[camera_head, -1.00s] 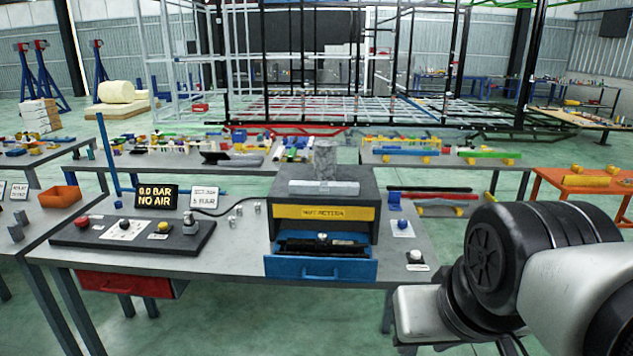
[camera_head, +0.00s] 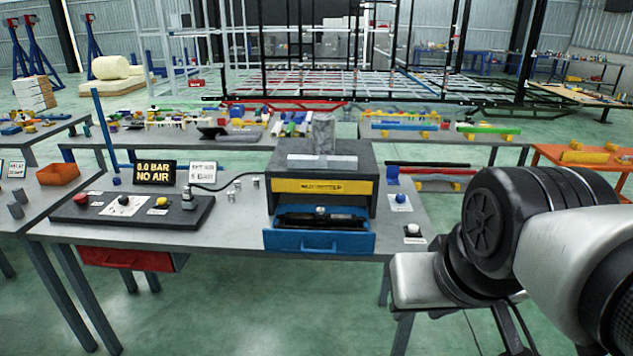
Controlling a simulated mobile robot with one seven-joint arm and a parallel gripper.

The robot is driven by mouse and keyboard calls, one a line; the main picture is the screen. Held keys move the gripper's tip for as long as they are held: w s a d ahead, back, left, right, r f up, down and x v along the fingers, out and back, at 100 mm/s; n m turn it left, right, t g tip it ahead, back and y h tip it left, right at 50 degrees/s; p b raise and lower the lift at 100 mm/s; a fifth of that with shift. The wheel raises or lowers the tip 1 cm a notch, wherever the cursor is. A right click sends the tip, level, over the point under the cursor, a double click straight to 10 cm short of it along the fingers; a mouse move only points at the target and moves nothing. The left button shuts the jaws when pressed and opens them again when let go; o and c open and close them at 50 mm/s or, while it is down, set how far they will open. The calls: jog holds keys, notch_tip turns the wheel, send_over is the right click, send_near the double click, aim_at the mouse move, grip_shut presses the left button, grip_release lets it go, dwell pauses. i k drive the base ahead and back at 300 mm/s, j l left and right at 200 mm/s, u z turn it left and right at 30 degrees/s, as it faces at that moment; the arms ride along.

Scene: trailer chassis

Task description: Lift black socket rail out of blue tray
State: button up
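The blue tray (camera_head: 319,243) is a drawer-like box at the front edge of the grey table, pulled out below a dark grey box with a yellow label. The black socket rail (camera_head: 305,218) lies inside the blue tray, mostly below its rim, with a small pale round piece (camera_head: 320,211) near its middle. My arm comes in from the right edge, and its links are to the right of the tray, apart from it. My gripper is outside the picture, so its opening does not show.
The dark grey box (camera_head: 361,185) with a metal block on top overhangs the tray's back. A control panel (camera_head: 130,211) with buttons and a "NO AIR" display (camera_head: 155,173) stand left. A white button (camera_head: 413,230) is right. Open floor lies in front.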

aim_at(338, 220)
jog(key=i+j+z, duration=0.15)
jog(key=z, duration=0.35)
jog(key=i+j+z, duration=0.25)
jog(key=z, duration=0.2)
jog(key=i+j, duration=0.2)
jog(key=i+j+z, duration=0.1)
jog(key=i+j, duration=0.15)
jog(key=j, duration=0.2)
jog(key=i+j, duration=0.2)
jog(key=j, duration=0.15)
jog(key=i+j+z, duration=0.15)
jog(key=j, duration=0.2)
